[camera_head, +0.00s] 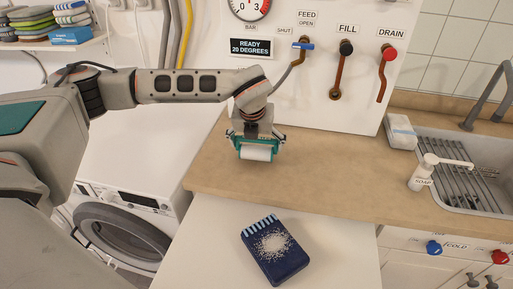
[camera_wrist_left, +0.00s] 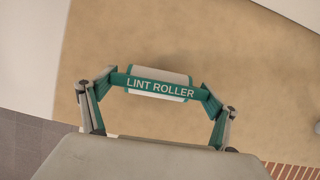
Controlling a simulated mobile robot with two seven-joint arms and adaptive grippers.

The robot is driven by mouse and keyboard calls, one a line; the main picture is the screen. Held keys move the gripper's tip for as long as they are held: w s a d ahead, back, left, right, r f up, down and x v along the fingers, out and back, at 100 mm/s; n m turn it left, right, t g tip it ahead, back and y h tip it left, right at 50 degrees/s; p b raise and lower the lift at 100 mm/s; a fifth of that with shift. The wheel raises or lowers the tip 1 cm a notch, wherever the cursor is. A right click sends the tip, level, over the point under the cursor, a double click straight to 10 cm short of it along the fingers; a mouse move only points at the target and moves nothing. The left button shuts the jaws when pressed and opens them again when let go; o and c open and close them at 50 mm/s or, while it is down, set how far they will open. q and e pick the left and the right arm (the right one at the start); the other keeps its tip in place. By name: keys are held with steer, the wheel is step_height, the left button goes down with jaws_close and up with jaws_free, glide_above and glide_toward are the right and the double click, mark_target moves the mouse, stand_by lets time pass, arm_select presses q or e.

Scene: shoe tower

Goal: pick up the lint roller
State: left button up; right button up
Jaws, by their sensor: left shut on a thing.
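The lint roller (camera_head: 256,153) has a white roll and a green frame. My left gripper (camera_head: 258,141) comes down on it from above at the left part of the wooden counter. In the left wrist view the lint roller (camera_wrist_left: 160,86), with its "LINT ROLLER" label, spans the space between the fingers of my left gripper (camera_wrist_left: 158,90). The left gripper is shut on it. I cannot tell whether the roller touches the counter. My right gripper is not in view.
The wooden counter (camera_head: 330,185) is mostly clear. A dark blue folded cloth (camera_head: 287,265) with white specks lies on the white surface in front. A soap dispenser (camera_head: 424,172) and sink (camera_head: 480,160) are at the right. A washing machine (camera_head: 130,180) stands at the left. Valves (camera_head: 303,46) are on the back panel.

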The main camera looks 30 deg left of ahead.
arm_select(q)
step_height(320, 180, up, 19)
steer(key=b, duration=0.1)
steer(key=shift+f, duration=0.1)
steer(key=shift+o, duration=0.8)
